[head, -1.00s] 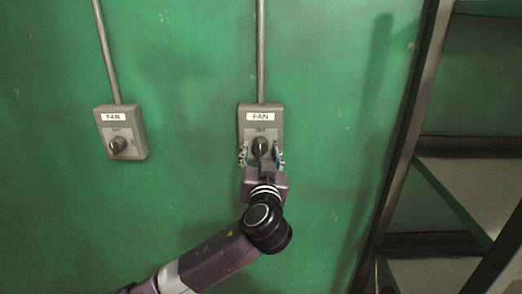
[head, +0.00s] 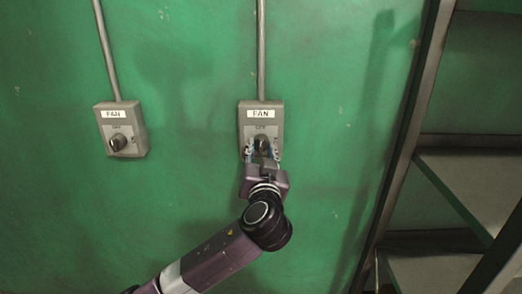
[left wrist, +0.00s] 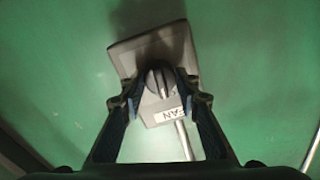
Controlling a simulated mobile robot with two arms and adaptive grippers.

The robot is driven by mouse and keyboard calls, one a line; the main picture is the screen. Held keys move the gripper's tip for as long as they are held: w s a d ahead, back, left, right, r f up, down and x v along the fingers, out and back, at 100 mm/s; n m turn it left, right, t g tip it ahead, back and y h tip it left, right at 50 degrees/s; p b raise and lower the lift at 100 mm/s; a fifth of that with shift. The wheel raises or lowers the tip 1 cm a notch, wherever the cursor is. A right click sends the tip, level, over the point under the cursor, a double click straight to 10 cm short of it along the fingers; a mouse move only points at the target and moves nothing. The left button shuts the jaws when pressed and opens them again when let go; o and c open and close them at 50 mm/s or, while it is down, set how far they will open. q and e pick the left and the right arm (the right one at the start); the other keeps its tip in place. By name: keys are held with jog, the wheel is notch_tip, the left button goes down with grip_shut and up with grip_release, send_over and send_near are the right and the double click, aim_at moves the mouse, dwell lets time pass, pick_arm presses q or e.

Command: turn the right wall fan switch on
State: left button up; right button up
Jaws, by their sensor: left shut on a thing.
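The right wall fan switch (head: 261,112) is a grey box with a FAN label on the green wall, in the middle of the head view. Its dark round knob (head: 263,142) faces out below an OFF marking. My left gripper (head: 262,151) is at the knob from below, with its fingers closed on the knob's two sides. In the left wrist view the knob (left wrist: 159,80) sits between my two fingertips, and the switch box (left wrist: 133,52) shows behind it. The fingers hide part of the knob's edges. My right gripper is not in view.
A second, similar FAN switch box (head: 120,128) with its own knob is on the wall to the left. Conduits (head: 261,50) run up from both boxes. A metal shelf rack (head: 470,180) stands at the right. The wall between is bare.

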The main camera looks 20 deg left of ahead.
pick_arm(q)
jog(key=shift+f+m, duration=0.1)
jog(key=shift+m, duration=0.6)
jog(key=shift+m+p, duration=0.3)
jog(key=shift+m, duration=0.6)
jog(key=m+p, duration=0.2)
jog(key=m, duration=0.2)
jog(key=shift+m, duration=0.4)
jog(key=m+p, duration=0.2)
jog(key=m, duration=0.1)
jog(key=m+p, duration=0.2)
jog(key=m, duration=0.1)
jog(key=shift+a+r+t+p, duration=0.1)
jog(key=shift+r+t+p, duration=0.1)
jog(key=shift+t+p, duration=0.15)
jog(key=m+p, duration=0.1)
jog(key=m, duration=0.2)
jog(key=shift+f+h+p, duration=0.1)
jog(key=shift+h+p, duration=0.2)
jog(key=shift+m, duration=0.3)
jog(key=shift+s+f+m, duration=0.1)
jog(key=shift+f+m, duration=0.05)
jog(key=shift+m, duration=0.15)
